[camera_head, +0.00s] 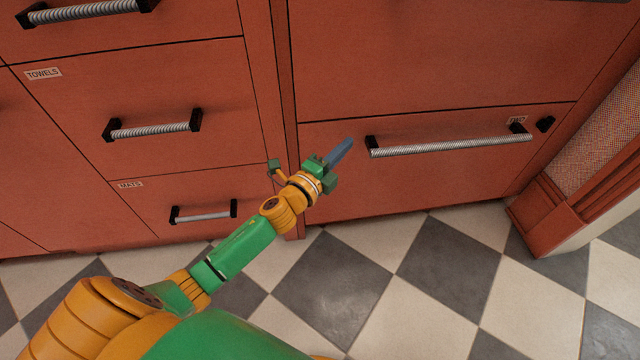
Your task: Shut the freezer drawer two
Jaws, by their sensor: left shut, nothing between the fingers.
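The freezer drawer labelled "TWO" (440,180) is the wide red-brown front at the lower right. It looks flush with the panel above, with only a thin dark seam along its top. Its long ribbed silver handle (450,146) has black end mounts. My left gripper (343,151) is shut and empty, its blue-grey fingers pointing up and right. In the picture it lies over the drawer's upper left part, just left of the handle; whether it touches the front I cannot tell. My right gripper is out of view.
Smaller drawers labelled "TOWELS" (130,85) and "MATS" (160,193) are on the left, with protruding handles. A vertical post (283,80) divides the cabinets. A door-frame-like trim (555,208) stands at right. The checkered floor (420,280) in front is clear.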

